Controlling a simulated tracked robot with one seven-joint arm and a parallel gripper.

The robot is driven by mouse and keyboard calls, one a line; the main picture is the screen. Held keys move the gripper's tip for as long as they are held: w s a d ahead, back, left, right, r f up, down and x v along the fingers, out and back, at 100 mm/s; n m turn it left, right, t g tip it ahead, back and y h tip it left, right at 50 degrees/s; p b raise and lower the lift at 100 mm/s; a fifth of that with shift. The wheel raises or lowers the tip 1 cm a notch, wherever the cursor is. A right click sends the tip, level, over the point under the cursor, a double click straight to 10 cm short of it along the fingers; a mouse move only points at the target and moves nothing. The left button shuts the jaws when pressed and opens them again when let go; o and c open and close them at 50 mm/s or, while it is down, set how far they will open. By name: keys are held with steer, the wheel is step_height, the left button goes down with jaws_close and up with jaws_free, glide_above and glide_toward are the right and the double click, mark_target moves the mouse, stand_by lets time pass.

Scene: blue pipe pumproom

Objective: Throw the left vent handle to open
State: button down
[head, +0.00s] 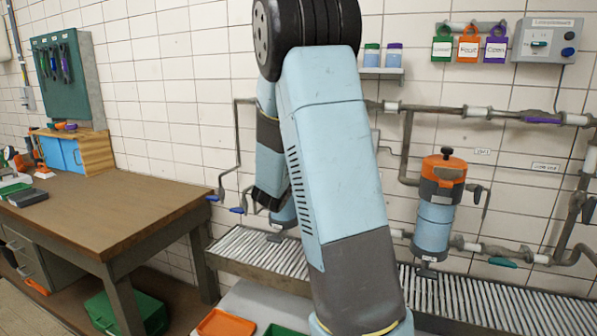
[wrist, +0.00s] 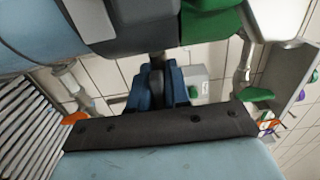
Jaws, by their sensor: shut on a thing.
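My gripper (wrist: 158,92) shows in the wrist view as two dark blue fingers in front of a dark bolted bar. The fingers are close together around a dark part that looks like the left vent handle (wrist: 157,62). Most of that part is hidden between them, so its angle cannot be told. In the head view my arm covers the gripper and most of the left blue canister (head: 286,214). A similar orange-topped canister (head: 436,215) stands at the right, with a dark lever (head: 475,190) on its right side.
A slatted grating (head: 250,245) runs below the pipes. A wooden workbench (head: 110,205) stands at the left. Green, orange and purple tags (head: 468,45) hang on the wall at upper right.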

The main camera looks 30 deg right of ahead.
steer(key=shift+f, duration=0.1)
stand_by(0.5)
steer(key=c, duration=1.2)
jaws_free()
steer(key=v, duration=1.3)
steer(key=shift+s+a, duration=0.2)
steer(key=shift+a, duration=0.05)
